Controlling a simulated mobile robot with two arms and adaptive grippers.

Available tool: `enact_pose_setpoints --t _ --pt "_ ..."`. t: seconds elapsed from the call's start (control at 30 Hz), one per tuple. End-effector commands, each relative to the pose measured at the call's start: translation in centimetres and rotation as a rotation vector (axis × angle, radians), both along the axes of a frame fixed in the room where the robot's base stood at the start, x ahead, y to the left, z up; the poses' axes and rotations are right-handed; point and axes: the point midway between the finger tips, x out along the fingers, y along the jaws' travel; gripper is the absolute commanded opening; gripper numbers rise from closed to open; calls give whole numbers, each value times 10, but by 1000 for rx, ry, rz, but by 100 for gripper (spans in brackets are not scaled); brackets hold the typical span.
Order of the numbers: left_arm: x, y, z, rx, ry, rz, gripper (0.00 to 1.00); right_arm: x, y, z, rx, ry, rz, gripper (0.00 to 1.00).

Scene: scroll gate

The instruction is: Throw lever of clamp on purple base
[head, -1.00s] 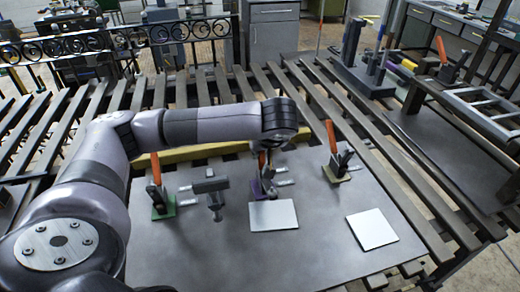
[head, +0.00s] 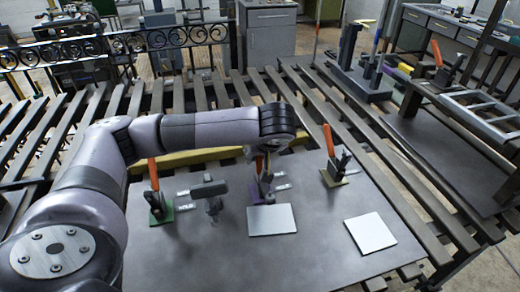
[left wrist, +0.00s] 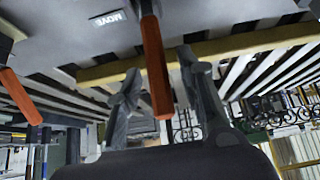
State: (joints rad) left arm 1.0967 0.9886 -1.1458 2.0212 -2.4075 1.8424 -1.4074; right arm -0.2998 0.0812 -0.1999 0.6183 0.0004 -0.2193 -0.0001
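The clamp on the purple base (head: 254,193) stands mid-table in the head view, partly hidden by my left arm's wrist. Its orange lever (left wrist: 157,66) stands up in the left wrist view. My left gripper (left wrist: 160,61) is open, with one finger on each side of that lever; I cannot tell whether either finger touches it. In the head view my left gripper (head: 263,160) is above the purple base, small and partly hidden. My right gripper is not in view.
A green-based clamp (head: 157,207) with an orange lever stands left, beside a grey T-shaped fixture (head: 210,190). Another orange-levered clamp (head: 334,170) stands right.

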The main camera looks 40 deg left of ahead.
Motion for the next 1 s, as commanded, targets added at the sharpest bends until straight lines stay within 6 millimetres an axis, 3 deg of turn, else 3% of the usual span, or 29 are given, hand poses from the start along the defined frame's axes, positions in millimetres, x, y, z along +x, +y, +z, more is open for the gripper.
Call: enact_pose_setpoints --t 0.17,0.4,0.8,1.0 --pt "-6 -10 18 -2 -6 -4 35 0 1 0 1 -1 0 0" --pt "-22 -31 57 1 -9 -5 35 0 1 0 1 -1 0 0" --pt "-37 -49 89 -1 -6 -5 35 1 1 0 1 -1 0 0" --pt "-42 -53 96 0 -1 -2 35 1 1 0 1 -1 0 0"
